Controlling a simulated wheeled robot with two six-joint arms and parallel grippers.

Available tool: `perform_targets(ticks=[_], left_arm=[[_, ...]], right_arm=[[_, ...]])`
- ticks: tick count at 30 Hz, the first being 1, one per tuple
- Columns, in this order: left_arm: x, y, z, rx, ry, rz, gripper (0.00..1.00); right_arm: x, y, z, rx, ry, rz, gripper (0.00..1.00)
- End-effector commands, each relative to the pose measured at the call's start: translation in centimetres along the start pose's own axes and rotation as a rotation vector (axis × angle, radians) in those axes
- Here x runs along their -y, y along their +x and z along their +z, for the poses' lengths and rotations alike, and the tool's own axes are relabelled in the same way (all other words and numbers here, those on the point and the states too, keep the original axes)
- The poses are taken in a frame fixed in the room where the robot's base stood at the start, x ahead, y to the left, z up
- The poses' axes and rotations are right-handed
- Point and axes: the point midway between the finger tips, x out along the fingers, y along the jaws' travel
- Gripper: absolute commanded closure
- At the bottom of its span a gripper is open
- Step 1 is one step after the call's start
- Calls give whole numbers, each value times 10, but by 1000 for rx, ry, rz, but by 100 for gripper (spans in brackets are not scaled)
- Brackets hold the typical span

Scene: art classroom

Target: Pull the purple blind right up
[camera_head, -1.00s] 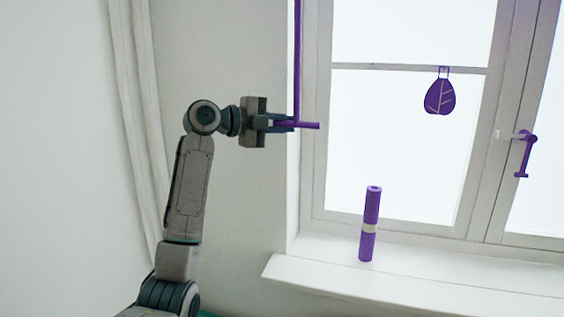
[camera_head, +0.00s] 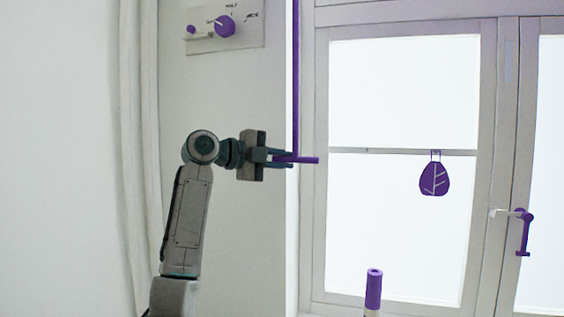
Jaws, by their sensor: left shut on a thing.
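A thin purple rod (camera_head: 296,80) hangs down along the left side of the window and ends in a short horizontal purple handle (camera_head: 308,160). My left gripper (camera_head: 284,159) is shut on this handle, and the handle's right end sticks out past the fingertips. No purple blind cloth shows across the window panes, and the top of the rod is cut off by the picture's upper edge. My right gripper is not in view.
The window has a purple leaf ornament (camera_head: 434,178) hanging at its crossbar and a purple window handle (camera_head: 524,233) at right. A purple roll (camera_head: 374,290) stands low before the window. A control panel with a purple knob (camera_head: 225,27) is on the wall.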

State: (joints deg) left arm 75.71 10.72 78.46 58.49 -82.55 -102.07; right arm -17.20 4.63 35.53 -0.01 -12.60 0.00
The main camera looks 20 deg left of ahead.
Motion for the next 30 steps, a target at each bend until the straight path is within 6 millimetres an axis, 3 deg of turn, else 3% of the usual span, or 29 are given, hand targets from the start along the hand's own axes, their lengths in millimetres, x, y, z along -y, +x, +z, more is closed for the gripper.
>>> perform_targets(ticks=[2, 3, 6, 17, 30], left_arm=[[9, -3, -2, 3, 9, -17, 100], [9, -3, -2, 3, 9, -18, 82], [9, -3, -2, 3, 9, -17, 64], [4, -7, 0, 3, 7, -11, 64], [1, -87, 0, 6, 8, -14, 64]], right_arm=[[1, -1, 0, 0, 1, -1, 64], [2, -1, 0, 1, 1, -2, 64], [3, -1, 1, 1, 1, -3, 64], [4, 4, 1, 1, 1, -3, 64], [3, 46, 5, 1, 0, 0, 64]])
